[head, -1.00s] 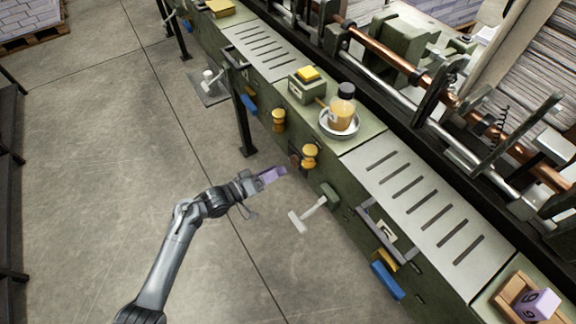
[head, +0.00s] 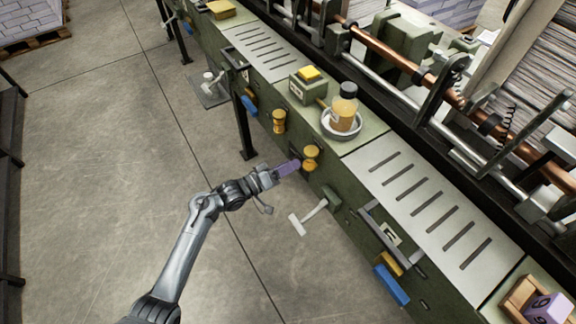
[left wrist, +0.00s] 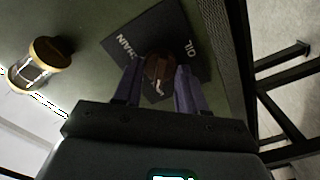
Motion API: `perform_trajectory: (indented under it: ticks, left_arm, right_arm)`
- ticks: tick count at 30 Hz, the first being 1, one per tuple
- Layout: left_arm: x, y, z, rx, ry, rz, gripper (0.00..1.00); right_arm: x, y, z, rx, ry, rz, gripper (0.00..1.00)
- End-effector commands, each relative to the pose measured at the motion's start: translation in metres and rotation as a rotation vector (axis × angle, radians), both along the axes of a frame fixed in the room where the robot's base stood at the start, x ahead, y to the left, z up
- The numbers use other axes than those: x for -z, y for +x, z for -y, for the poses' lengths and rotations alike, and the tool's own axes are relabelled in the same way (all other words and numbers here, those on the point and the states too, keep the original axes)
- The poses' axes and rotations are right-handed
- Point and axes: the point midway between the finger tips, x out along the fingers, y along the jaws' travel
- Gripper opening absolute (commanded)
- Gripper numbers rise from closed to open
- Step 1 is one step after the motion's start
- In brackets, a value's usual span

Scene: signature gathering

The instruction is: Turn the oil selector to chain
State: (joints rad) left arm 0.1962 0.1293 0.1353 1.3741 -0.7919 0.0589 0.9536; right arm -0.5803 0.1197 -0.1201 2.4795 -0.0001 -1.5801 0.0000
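The oil selector is a small brown knob (left wrist: 160,68) on a dark plate (left wrist: 150,28) in the left wrist view. The plate has white lettering, with "CHAIN" left of the knob and "OIL" right of it; more lettering is partly hidden. Which mark the knob points to is unclear. My left gripper (left wrist: 158,78) is open, its two purple fingers on either side of the knob. Whether they touch it is unclear. In the head view my left gripper (head: 297,163) is at the green machine's front, hiding the selector. My right gripper is not in view.
A yellow-capped fitting (head: 311,153) sits close right of the left gripper, and another (head: 279,120) farther left. A T-handled lever (head: 310,215) sticks out below right. A jar (head: 344,110) stands in a dish on the machine top. The floor on the left is clear.

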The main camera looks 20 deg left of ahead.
Motion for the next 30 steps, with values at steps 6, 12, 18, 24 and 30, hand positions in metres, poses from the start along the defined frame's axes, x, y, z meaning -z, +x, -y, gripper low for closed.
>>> perform_trajectory:
  ticks: [6,12,18,24,30]
  left_arm:
    - [0.000,0.000,0.000,0.000,0.001,0.001,0.10]
    - [-0.001,0.000,0.000,0.000,0.020,0.015,0.10]
    - [-0.001,0.000,0.000,0.000,0.091,0.065,0.10]
    - [-0.002,-0.001,0.000,0.002,0.216,0.156,0.10]
    - [-0.002,-0.001,0.000,0.002,0.366,0.270,0.10]
  right_arm:
    - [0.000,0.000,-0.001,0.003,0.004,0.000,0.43]
    - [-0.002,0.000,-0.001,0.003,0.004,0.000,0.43]
    - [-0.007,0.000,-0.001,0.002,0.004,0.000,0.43]
    - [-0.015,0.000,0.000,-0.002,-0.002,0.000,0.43]
    - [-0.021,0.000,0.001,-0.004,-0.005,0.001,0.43]
